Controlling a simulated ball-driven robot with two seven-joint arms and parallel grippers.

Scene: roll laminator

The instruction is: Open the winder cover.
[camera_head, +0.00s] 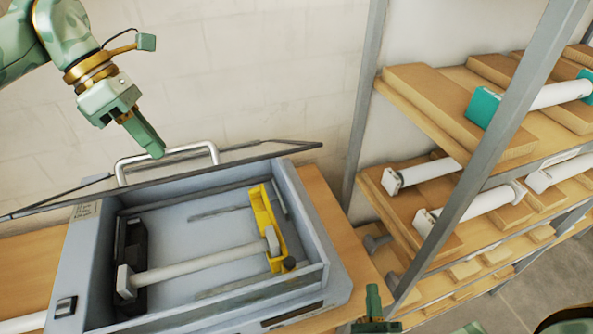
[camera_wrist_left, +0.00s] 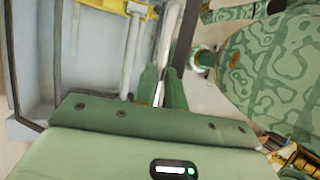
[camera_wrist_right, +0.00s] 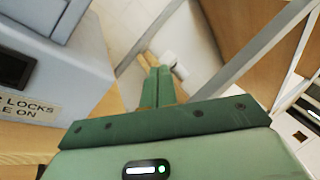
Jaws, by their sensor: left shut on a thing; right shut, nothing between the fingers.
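The winder is a grey box (camera_head: 318,262) whose inside is in plain view. Its cover (camera_head: 235,167) is raised and shows nearly edge-on as a thin dark-rimmed panel along the back of the box. A pale metal bar handle (camera_head: 208,147) stands behind the panel's edge. My left gripper (camera_head: 155,150) is shut on the handle; its fingers (camera_wrist_left: 160,88) close around the pale bar in the left wrist view. My right gripper (camera_head: 374,296) is shut and empty, low in front of the box's right side; its fingers also show in the right wrist view (camera_wrist_right: 158,78).
Inside the box a white core (camera_head: 195,263) spans between a black holder (camera_head: 133,250) and a yellow holder (camera_head: 264,215). A shelf rack with a grey post (camera_head: 488,150) holds white rolls (camera_head: 425,172) at the right. A wooden top (camera_head: 335,225) lies under the box.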

